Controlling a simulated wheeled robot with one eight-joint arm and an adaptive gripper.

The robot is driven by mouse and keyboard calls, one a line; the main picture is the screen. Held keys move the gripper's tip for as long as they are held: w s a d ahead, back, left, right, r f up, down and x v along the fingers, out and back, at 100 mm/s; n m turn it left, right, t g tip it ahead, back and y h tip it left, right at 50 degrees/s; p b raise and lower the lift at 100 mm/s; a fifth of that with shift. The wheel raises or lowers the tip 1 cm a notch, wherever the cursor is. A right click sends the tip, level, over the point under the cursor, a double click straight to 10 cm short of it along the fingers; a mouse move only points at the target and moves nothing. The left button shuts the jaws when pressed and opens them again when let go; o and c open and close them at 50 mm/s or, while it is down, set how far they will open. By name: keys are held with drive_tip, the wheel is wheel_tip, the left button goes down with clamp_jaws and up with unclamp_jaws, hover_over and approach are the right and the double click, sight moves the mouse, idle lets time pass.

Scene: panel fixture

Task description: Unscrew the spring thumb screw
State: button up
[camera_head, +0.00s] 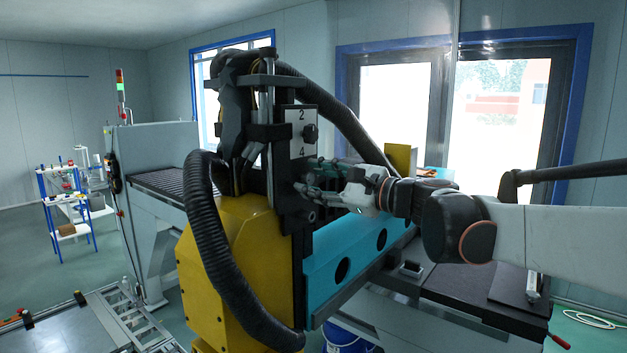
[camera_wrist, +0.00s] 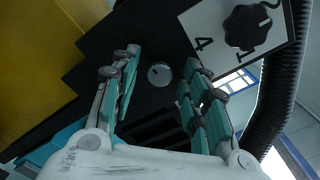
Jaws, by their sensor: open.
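A small round grey screw head (camera_wrist: 159,74), which I take to be the spring thumb screw, sits on a black plate (camera_wrist: 152,42) in the wrist view. The screw cannot be made out there.
A black knob (camera_head: 311,133) sits on the white numbered plate (camera_head: 295,148) above my gripper; it also shows in the wrist view (camera_wrist: 247,27). A thick ribbed hose (camera_head: 215,250) loops over the yellow housing (camera_head: 240,240). A blue beam (camera_head: 350,258) runs below my gripper.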

clamp_jaws()
drive_tip(key=shift+f+n+b, duration=0.15)
drive_tip(key=shift+n+b, duration=0.35)
drive_tip(key=shift+n, duration=0.5)
unclamp_jaws()
drive_tip(key=v, duration=0.7)
drive_tip(key=shift+s+d, duration=0.15)
drive_tip(key=shift+d, duration=0.05)
